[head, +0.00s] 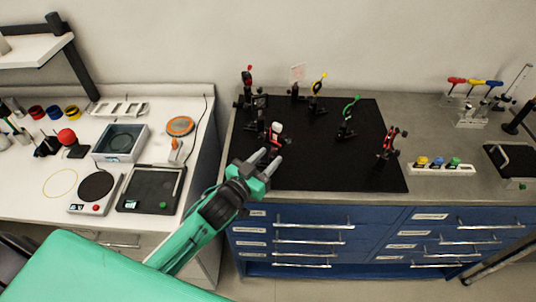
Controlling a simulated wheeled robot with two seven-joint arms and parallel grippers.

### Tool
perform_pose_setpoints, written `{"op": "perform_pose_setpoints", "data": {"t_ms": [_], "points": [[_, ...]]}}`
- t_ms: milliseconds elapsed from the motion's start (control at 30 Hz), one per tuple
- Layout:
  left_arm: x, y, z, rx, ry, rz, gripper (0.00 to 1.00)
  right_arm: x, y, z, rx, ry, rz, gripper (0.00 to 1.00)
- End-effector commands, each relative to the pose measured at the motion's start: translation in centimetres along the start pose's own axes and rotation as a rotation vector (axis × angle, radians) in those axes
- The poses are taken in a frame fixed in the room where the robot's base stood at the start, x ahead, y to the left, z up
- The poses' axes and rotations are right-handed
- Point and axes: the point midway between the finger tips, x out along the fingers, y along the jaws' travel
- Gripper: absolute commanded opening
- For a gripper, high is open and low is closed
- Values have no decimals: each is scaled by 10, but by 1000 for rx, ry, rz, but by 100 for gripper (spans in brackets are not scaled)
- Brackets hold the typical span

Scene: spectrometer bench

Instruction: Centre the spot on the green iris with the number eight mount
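The green iris (351,106) stands on a black post mount at the right middle of the black breadboard (310,160). Several other mounts stand on the board; one with a white and red top (277,130) is at the left front. I cannot read any number on the mounts, and no light spot can be made out. My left gripper (267,158) is at the board's left front edge, just in front of the white and red mount. Its two fingers are apart, with nothing seen between them. My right gripper is not in view.
A yellow ring mount (319,84), a red mount (389,142) and a small pale card (297,73) also stand on the board. Its front middle is bare. Coloured knobs in a white holder (440,168) lie to the right. A white bench (150,180) with instruments is at left.

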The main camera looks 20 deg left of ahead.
Motion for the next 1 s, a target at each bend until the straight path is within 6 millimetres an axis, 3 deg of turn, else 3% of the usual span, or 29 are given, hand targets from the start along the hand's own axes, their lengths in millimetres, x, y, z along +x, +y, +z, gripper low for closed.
{"op": "perform_pose_setpoints", "data": {"t_ms": [400, 600, 1000], "points": [[7, 0, 0, 0, 0, 1, 38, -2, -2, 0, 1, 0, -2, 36], [7, 0, 0, 0, 0, 1, 0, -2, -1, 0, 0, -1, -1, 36], [7, 0, 0, 66, 0, 1, 0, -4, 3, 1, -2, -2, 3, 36]]}}
